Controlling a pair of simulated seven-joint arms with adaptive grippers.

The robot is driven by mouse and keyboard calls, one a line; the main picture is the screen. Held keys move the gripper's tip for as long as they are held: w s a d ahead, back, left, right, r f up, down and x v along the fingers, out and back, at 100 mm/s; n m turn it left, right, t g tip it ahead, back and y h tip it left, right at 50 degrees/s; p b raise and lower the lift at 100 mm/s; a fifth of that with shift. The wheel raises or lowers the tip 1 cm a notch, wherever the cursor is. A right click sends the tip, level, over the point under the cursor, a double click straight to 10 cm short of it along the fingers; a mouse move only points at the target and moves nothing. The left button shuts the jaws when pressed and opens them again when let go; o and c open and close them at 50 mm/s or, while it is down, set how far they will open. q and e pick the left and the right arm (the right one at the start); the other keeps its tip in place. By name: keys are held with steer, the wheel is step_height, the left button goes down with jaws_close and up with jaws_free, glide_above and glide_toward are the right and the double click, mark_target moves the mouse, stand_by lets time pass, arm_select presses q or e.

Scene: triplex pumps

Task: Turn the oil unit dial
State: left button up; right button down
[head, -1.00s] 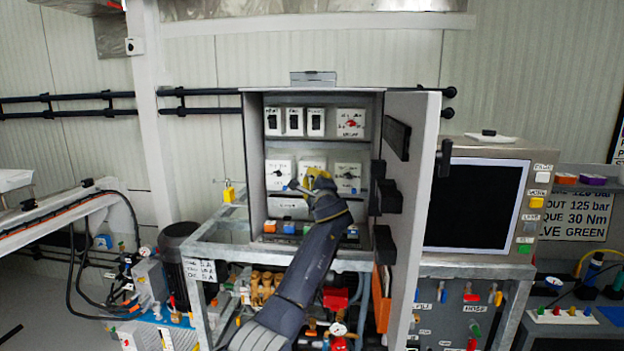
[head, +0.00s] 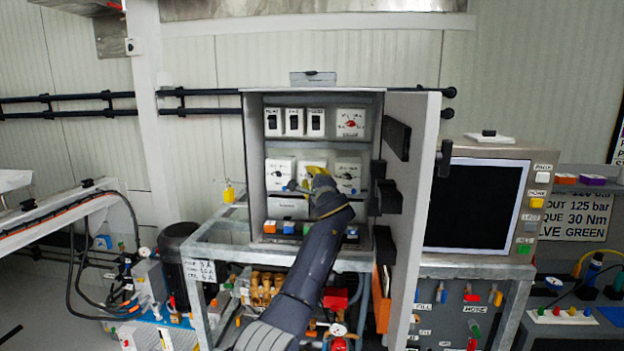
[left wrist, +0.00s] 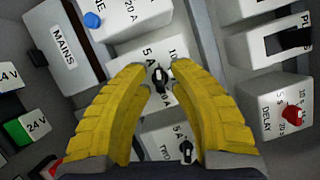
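My left gripper (head: 312,178) reaches into the open cabinet (head: 250,150), in front of the middle box of the middle row. In the left wrist view, its two yellow fingers (left wrist: 161,75) are apart, one on each side of a small black dial (left wrist: 160,77). The dial sits on a white box (left wrist: 152,51) marked 5 A, 10 and 20 A. The fingers cover part of its label, so I cannot read whether it is the oil unit. Contact with the dial cannot be told. My right gripper is not in view.
A box marked TWO (left wrist: 165,135) with its own black dial and a DELAY box (left wrist: 275,105) with a red dial are close by. A MAINS box (left wrist: 68,50) lies on the other side. The open cabinet door (head: 412,200) stands to the right of my arm.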

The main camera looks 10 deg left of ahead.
arm_select(q)
steer(key=shift+o, duration=1)
steer(key=shift+s+d, duration=0.1)
steer(key=v, duration=0.7)
steer(key=shift+s, duration=0.1)
